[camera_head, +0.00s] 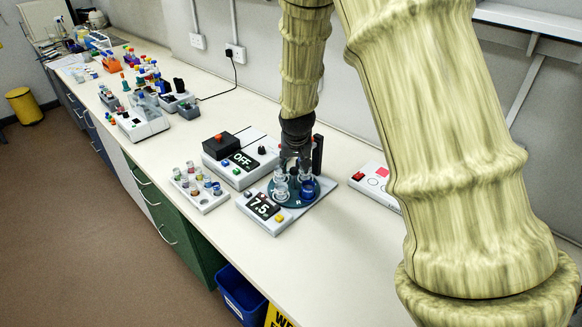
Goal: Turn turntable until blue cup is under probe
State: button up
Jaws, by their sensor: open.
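The turntable (325,189) is a round dark teal disc on a light base with a display (263,206) reading 7.5. Several small clear cups stand on it. One at the front right looks dark blue inside and appears to be the blue cup (307,190); a paler cup (281,192) is to its left. A black upright post (318,154), possibly the probe's stand, rises behind the disc. My gripper (294,165) is open and points down over the back of the disc. It hides the probe tip and part of the cups. I cannot tell whether it touches anything.
A box with an OFF display (244,160) stands just left of the turntable. A white rack of vials (201,190) is in front of it. A flat white device (374,182) lies to the right. The bench front at right is clear.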

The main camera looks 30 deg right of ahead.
aim_at(295, 170)
jog(key=shift+x, duration=1.15)
jog(key=shift+w+f+p, duration=0.3)
jog(key=shift+f+p, duration=0.15)
jog(key=shift+f, duration=0.15)
jog(key=shift+d+f, duration=0.15)
